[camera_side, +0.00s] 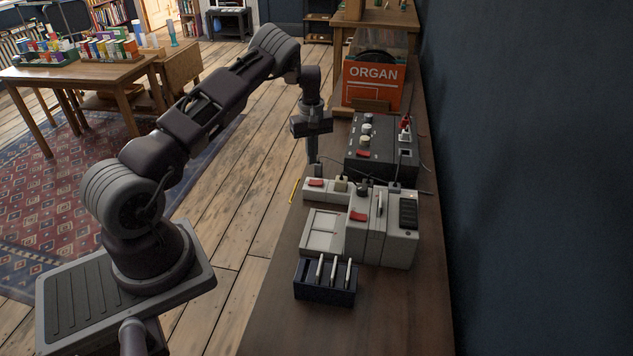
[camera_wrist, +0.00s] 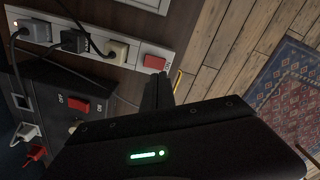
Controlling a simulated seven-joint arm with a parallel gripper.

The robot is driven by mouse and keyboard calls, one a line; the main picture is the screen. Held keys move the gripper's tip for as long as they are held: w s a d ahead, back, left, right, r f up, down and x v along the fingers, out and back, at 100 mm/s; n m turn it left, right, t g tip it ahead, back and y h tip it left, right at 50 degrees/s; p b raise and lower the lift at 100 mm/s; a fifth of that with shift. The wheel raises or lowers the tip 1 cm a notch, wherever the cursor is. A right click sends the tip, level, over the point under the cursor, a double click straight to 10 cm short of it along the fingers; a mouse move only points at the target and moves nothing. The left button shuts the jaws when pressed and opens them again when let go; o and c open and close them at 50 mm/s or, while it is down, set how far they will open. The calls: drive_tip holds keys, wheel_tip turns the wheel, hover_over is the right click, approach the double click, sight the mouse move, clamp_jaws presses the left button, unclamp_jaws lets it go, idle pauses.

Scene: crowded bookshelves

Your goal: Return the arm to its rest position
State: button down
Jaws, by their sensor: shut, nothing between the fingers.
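My gripper (camera_side: 314,170) hangs pointing down from my outstretched arm, at the left edge of the wooden bench. Its fingers are shut with nothing between them. In the side view its tips are close to the left end of the white power strip (camera_side: 330,191), near the red rocker switch (camera_side: 316,182). In the wrist view the dark fingers (camera_wrist: 158,86) show beside the strip's red switch (camera_wrist: 156,63). I cannot tell whether the tips touch the strip or hover by it.
A black box (camera_side: 381,146) with knobs and a red switch stands behind the strip. A grey device (camera_side: 382,230) and dark slotted holder (camera_side: 325,284) stand in front. An orange ORGAN sleeve (camera_side: 373,85) is at the back. Floor space left of the bench (camera_side: 270,340) is open.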

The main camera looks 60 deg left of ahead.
drive_tip(key=d+r+m+t, duration=0.1)
drive_tip(key=d+r, duration=0.4)
drive_tip(key=r, duration=0.4)
drive_tip(key=d+r+m+t, duration=0.1)
drive_tip(key=d+r+m, duration=0.1)
drive_tip(key=d+r, duration=0.5)
drive_tip(key=s+d+r+m+t+h, duration=0.1)
drive_tip(key=s+d+r+m, duration=0.1)
drive_tip(key=s+d+r, duration=0.35)
drive_tip(key=s+d+r+m, duration=0.1)
drive_tip(key=s+d+r, duration=0.2)
drive_tip(key=r, duration=0.5)
drive_tip(key=s+d+r+m+t, duration=0.1)
drive_tip(key=s+d+r+m, duration=0.35)
drive_tip(key=s+d, duration=0.55)
drive_tip(key=s+f+m, duration=0.1)
drive_tip(key=s+m, duration=0.1)
drive_tip(key=s, duration=0.4)
drive_tip(key=s+f+m+t+y, duration=0.1)
drive_tip(key=s+f+m, duration=0.1)
drive_tip(key=s, duration=0.5)
drive_tip(key=shift+d+f+t, duration=0.15)
drive_tip(key=shift+t, duration=0.15)
